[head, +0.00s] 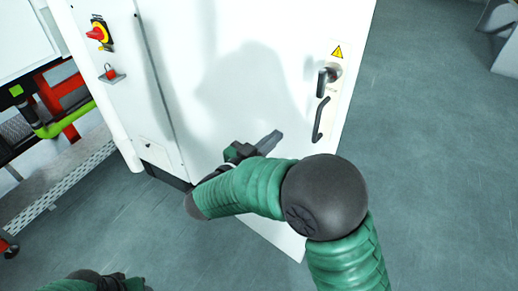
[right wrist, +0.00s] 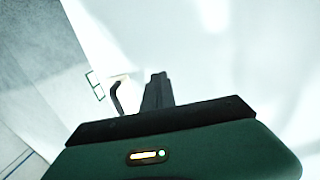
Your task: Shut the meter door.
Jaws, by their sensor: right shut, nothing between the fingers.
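The meter door (head: 230,60) is the large white panel in the head view. Its lower edge runs at a different angle from the cabinet front, so it looks swung out; the gap behind it is hidden. A black handle (head: 320,119) and a latch (head: 326,79) sit near its right edge. My right gripper (head: 276,138) is shut and empty, in front of the door's lower middle, left of and below the handle. In the right wrist view its fingers (right wrist: 158,88) point at the white door (right wrist: 230,60); contact cannot be told. My left gripper (head: 128,283) shows only partly, fingers hidden.
The white cabinet front (head: 125,85) with a red-yellow switch (head: 99,33) is left of the door. A mesh belt (head: 65,185) and red framework are at far left. Grey floor (head: 440,150) is open at right. A pale object (head: 508,50) stands at upper right.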

